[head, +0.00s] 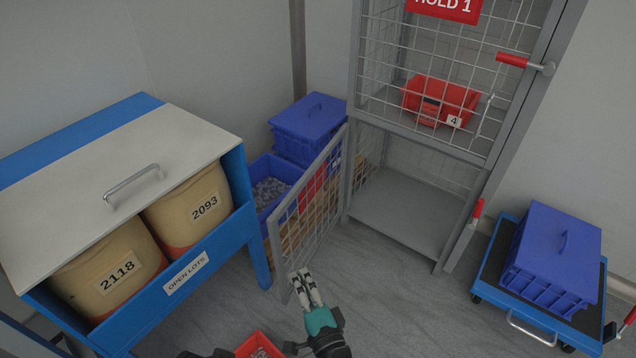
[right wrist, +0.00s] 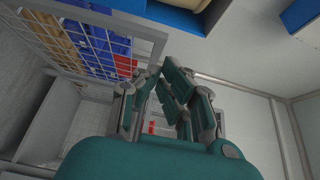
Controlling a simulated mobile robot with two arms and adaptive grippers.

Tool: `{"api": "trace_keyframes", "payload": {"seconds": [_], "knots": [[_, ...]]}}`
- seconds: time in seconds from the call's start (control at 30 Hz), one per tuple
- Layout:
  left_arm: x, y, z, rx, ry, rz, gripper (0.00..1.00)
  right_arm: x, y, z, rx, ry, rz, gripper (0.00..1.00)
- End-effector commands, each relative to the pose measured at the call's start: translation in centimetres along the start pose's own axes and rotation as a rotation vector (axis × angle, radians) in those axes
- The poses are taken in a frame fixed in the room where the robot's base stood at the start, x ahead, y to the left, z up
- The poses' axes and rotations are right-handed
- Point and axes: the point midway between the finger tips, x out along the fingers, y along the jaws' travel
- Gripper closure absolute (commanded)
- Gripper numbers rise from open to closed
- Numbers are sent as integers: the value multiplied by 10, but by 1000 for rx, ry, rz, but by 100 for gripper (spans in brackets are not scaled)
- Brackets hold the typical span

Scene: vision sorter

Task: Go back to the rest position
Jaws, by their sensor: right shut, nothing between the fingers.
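My right gripper (head: 300,275) reaches up from the bottom middle of the head view. It is shut with nothing in it. Its fingertips appear close to the lower corner of the open mesh door (head: 312,197) of the grey cage; whether they touch cannot be told. In the right wrist view my right gripper (right wrist: 163,72) shows its fingers together, with the mesh door (right wrist: 100,35) behind at the upper left.
The cage's lower compartment (head: 405,205) is open and bare. A red bin (head: 440,98) sits behind the upper mesh. Blue bins stand behind the door. The open-lots cabinet (head: 190,270) is at left, a cart with a blue crate (head: 555,255) at right. Another red bin (head: 258,346) is at the bottom.

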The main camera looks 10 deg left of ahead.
Motion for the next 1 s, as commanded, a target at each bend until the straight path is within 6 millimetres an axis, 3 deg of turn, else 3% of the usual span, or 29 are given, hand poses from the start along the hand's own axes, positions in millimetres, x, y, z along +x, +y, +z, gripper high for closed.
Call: {"api": "trace_keyframes", "payload": {"seconds": [0.2, 0.37, 0.5, 0.63, 1.0], "knots": [[0, 0, 0, 0, 1, 0, 56, -4, 6, -4, -50, -11, 39, 100], [0, 0, 0, 0, 1, 0, 56, -32, 36, -25, -293, -79, 238, 100], [0, 0, 0, 0, 1, 0, 56, -84, 71, -60, -600, -205, 504, 100], [0, 0, 0, 0, 1, 0, 56, -137, 92, -90, -808, -333, 714, 100], [0, 0, 0, 0, 1, 0, 56, -248, 104, -143, -1072, -615, 1071, 100]]}}
